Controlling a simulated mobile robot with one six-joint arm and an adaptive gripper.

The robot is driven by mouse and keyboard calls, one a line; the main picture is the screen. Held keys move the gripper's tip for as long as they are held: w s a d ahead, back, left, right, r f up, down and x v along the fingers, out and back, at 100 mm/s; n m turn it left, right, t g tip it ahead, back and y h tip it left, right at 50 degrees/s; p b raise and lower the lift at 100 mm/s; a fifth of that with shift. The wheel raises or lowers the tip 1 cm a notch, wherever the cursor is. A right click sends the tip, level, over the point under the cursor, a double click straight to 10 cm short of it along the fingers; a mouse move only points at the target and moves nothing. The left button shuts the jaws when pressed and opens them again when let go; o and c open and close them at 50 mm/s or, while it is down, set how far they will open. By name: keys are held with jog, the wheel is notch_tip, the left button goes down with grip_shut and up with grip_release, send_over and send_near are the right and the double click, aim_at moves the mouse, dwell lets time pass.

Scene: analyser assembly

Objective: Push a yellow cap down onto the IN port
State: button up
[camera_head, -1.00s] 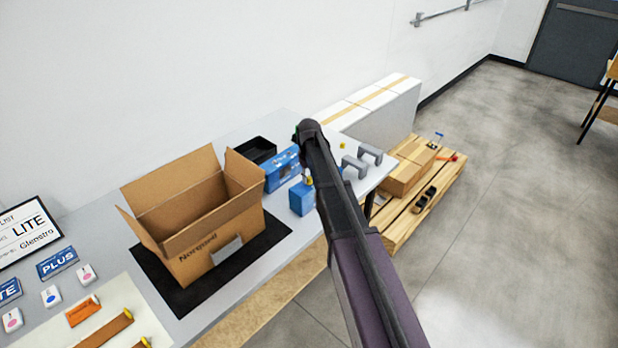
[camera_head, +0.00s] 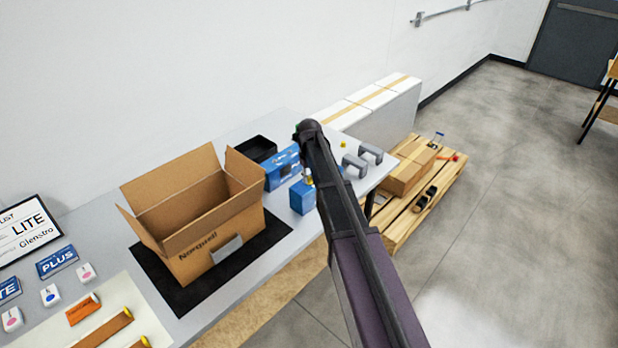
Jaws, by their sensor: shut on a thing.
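A small blue unit (camera_head: 301,197) stands near the table's front edge, partly behind my arm. A small yellow piece (camera_head: 309,179) shows at its top, right beside my arm; I cannot tell whether it is a cap seated on a port or held above one. Another small yellow piece (camera_head: 343,145), which looks like a loose cap, lies on the table to the right of my arm. The IN port cannot be made out. My gripper is hidden behind my own arm, which reaches up through the middle of the picture.
An open cardboard box (camera_head: 215,220) stands on a black mat (camera_head: 262,240). Behind are a blue carton (camera_head: 281,168) and a black tray (camera_head: 256,148). Two grey bracket-like pieces (camera_head: 370,152) stand right of my arm. A loaded pallet (camera_head: 405,225) is on the floor beyond the table's end.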

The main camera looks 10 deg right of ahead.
dwell(0.3)
jog(key=o, duration=0.8)
jog(key=shift+c, duration=0.2)
jog(key=shift+r+p, duration=3.45)
jog(key=shift+p, duration=0.1)
jog(key=s+m, duration=0.3)
jog(key=s, duration=2.6)
jog(key=shift+s, duration=0.1)
